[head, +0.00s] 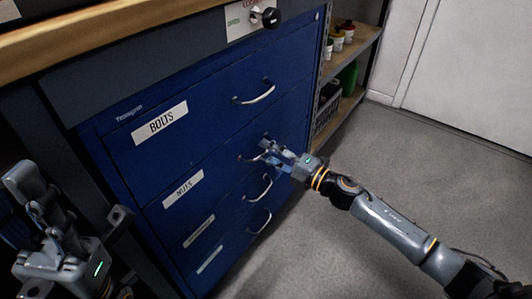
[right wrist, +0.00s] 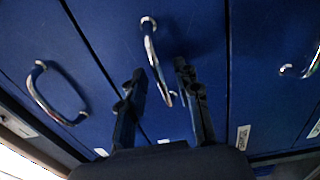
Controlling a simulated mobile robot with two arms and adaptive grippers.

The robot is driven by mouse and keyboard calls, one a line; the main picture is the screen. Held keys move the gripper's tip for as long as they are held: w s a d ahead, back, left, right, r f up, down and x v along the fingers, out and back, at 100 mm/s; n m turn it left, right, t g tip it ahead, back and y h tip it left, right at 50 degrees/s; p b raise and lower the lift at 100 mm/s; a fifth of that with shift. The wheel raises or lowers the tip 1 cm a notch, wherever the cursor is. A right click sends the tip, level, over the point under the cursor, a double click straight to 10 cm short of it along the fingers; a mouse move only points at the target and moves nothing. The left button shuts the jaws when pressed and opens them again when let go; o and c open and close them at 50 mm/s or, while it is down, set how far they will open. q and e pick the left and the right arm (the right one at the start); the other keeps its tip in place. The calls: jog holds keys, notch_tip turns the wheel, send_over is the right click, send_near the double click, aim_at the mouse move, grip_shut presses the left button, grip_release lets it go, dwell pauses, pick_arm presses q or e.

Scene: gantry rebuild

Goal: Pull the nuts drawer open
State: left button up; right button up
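The nuts drawer (head: 215,180) is the second from the top in a blue cabinet, with a white NUTS label at its left. Its front looks flush with the others. My right gripper (head: 262,152) is at this drawer's handle and partly hides it. In the right wrist view, the curved metal handle (right wrist: 150,45) runs down between the two dark fingers of my right gripper (right wrist: 160,72). The fingers are apart, with gaps beside the bar. My left gripper (head: 70,205) is at the lower left, away from the drawer, with its fingers spread and empty.
The bolts drawer (head: 205,105) is above, and two more labelled drawers are below. A black knob (head: 270,17) sits on a plate under the wooden worktop (head: 90,30). A shelf (head: 360,42) with pots stands right of the cabinet. The grey floor in front is clear.

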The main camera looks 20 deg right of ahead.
jog(key=shift+w+a, duration=0.4)
jog(key=shift+w, duration=0.15)
grip_shut()
jog(key=shift+s, duration=0.1)
